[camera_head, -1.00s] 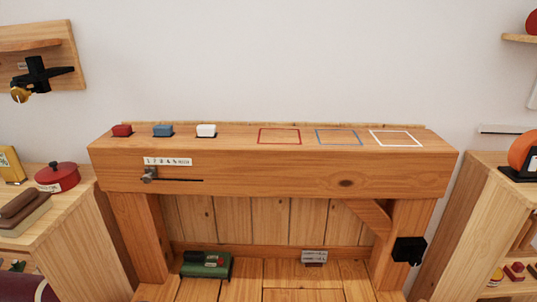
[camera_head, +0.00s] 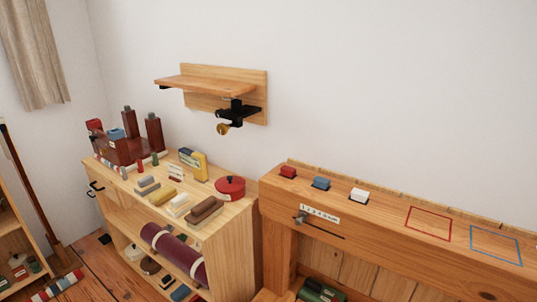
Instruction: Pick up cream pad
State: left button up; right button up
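A pale cream pad (camera_head: 179,204) lies on the top of the light wooden shelf unit (camera_head: 232,222), in a group of small blocks and pads. A yellow block (camera_head: 160,197) lies to its left and a brown block (camera_head: 206,209) to its right. The brown block rests on a paler piece. The pad is small in the view, so its exact layers are hard to tell. Neither of my grippers is in view.
A dark red caddy (camera_head: 125,149) is at the back left. The timber beam (camera_head: 380,226) at right carries red, blue and white blocks. A wall shelf (camera_head: 205,87) hangs above.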

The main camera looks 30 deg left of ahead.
aim_at(180, 205)
jog(key=u, duration=1.7)
